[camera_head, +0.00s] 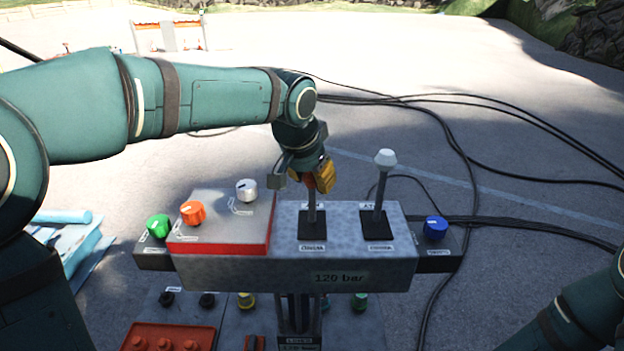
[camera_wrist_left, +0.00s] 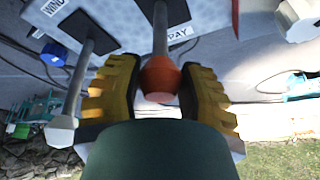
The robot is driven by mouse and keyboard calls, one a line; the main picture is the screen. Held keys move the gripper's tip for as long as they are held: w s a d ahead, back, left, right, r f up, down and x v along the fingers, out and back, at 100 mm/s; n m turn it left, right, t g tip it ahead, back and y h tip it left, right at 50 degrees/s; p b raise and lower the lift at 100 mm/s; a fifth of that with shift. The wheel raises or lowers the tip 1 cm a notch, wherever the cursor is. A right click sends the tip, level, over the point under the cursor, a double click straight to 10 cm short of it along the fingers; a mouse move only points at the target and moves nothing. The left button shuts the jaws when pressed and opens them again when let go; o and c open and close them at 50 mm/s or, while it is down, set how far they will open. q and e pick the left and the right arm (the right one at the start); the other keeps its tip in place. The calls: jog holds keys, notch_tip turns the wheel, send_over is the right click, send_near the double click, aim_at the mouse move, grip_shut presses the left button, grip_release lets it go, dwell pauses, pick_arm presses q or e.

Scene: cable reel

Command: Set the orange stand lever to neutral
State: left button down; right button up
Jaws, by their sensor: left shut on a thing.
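The orange stand lever has an orange knob (camera_wrist_left: 160,80) on a grey shaft (camera_head: 312,207), which rises from a black slot on the grey control box (camera_head: 350,268). My left gripper (camera_head: 318,180) is around the knob from above, its yellow fingers partly hiding it in the head view. In the left wrist view the left gripper (camera_wrist_left: 160,95) has one yellow finger on each side of the knob and is shut on it. The shaft looks close to upright in the head view. My right gripper is not in view; only part of my right arm shows at the lower right.
A white-knobbed lever (camera_head: 384,160) stands just right of my left gripper. Green (camera_head: 158,226), orange (camera_head: 193,213) and silver (camera_head: 246,190) dials lie left, and a blue dial (camera_head: 435,228) right. Black cables (camera_head: 470,150) cross the ground behind.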

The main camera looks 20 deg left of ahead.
pick_arm(q)
jog(key=shift+c, duration=2.3)
grip_release()
jog(key=v, duration=1.2)
